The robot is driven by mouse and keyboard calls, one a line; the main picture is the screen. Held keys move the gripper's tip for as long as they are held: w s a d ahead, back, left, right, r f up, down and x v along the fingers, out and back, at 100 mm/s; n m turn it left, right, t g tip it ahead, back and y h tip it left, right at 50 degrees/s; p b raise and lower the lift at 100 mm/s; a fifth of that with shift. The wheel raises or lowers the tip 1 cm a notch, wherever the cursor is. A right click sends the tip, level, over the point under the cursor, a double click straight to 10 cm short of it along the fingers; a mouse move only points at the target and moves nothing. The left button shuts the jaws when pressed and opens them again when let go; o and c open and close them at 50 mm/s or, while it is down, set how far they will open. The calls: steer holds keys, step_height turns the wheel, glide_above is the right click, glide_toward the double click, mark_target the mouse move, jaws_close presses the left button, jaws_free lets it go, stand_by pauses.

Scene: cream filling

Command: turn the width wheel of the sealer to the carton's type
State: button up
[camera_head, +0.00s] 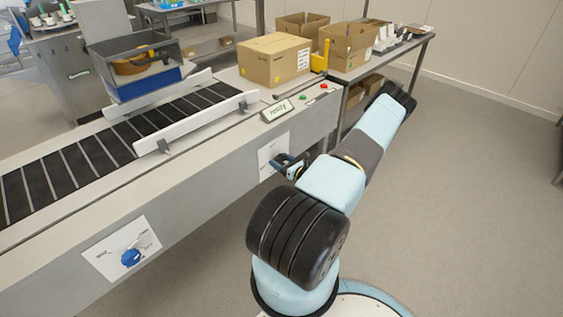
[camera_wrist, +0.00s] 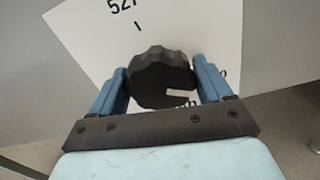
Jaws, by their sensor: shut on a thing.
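The width wheel is a black, ridged knob (camera_wrist: 160,77) on a white label plate (camera_wrist: 80,25) in the wrist view. A white mark on it sits at its lower right. "527" and a tick are printed above it; other print below and to the right is partly hidden. My gripper (camera_wrist: 161,70) has its blue fingers on either side of the wheel and is shut on it. In the head view my gripper (camera_head: 290,165) is at the sealer's (camera_head: 215,165) front panel and hides the wheel. A closed brown carton (camera_head: 275,60) stands on the sealer's far end.
A blue knob (camera_head: 131,258) on another label plate is on the front panel at left. A "ready" display (camera_head: 277,110), a green button (camera_head: 303,97) and a red button (camera_head: 324,86) are on top. Open cartons (camera_head: 347,46) stand behind. The floor at right is clear.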

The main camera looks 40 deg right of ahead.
steer(key=n, duration=0.7)
steer(key=shift+a+n, duration=0.1)
steer(key=shift+n, duration=0.3)
steer(key=n, duration=0.7)
steer(key=shift+a+f, duration=0.1)
steer(key=shift+a, duration=0.05)
steer(key=n, duration=0.5)
steer(key=shift+a+f+n, duration=0.1)
steer(key=shift+f+n, duration=0.05)
steer(key=shift+n, duration=0.15)
steer(key=shift+s+a+f+n, duration=0.1)
steer(key=shift+n, duration=1)
steer(key=shift+s+f+n, duration=0.1)
steer(key=shift+n, duration=1)
steer(key=o, duration=0.8)
steer(key=shift+w, duration=0.1)
steer(key=shift+o, duration=0.9)
steer(key=shift+d+r, duration=0.15)
steer(key=shift+d, duration=0.05)
